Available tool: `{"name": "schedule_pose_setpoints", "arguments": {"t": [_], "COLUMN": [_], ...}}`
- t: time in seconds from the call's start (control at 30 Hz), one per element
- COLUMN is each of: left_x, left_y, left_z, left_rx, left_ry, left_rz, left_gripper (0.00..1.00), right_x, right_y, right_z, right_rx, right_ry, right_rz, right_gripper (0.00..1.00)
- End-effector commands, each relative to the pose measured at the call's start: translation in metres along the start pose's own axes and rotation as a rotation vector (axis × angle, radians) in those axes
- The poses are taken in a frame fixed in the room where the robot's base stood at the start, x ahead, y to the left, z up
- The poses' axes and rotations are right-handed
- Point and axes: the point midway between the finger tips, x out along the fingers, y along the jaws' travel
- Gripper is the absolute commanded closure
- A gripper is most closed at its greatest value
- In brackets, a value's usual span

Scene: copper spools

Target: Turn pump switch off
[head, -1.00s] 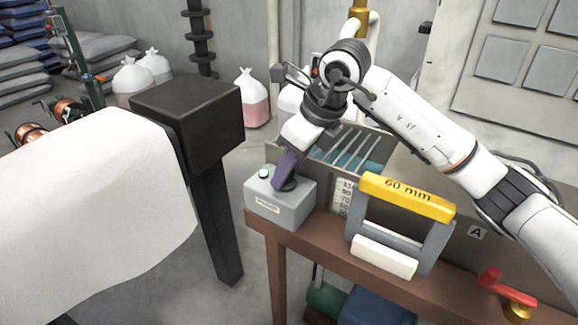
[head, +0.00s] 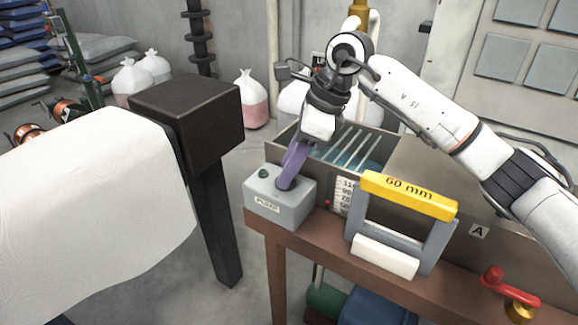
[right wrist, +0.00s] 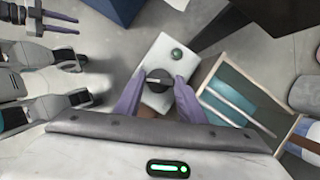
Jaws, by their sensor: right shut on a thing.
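The pump switch is a grey box (head: 280,204) with a "PUMP" label, standing on the left end of the brown bench. A dark round knob (right wrist: 157,82) with a pale line across it sits on its top. A small green lamp (head: 264,173) beside the knob looks dark; it also shows in the right wrist view (right wrist: 176,53). My right gripper (head: 286,184) points down with its purple fingers shut on the knob, one on each side of it in the right wrist view. My left gripper (right wrist: 68,22) shows only in the right wrist view, fingers apart and empty.
Behind the box is a tank (head: 372,133) with slanted bars over blue liquid. A grey frame with a yellow "60 mm" bar (head: 408,196) stands right of the box. A red-handled valve (head: 505,284) is at the lower right. A black post (head: 190,110) stands to the left.

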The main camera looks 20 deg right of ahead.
Motion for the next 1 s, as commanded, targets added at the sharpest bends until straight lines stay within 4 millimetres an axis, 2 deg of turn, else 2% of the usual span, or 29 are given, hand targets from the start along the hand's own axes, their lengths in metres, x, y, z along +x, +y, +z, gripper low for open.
{"name": "schedule_pose_setpoints", "arguments": {"t": [1.0], "left_x": [-0.011], "left_y": [0.001], "left_z": [-0.013], "left_rx": [0.000], "left_ry": [0.004], "left_rz": [0.000], "left_gripper": [0.69], "right_x": [-0.001], "right_y": [-0.007], "right_z": [0.005], "right_rx": [-0.856], "right_ry": [0.000], "right_rz": [0.353], "right_gripper": [0.86]}}
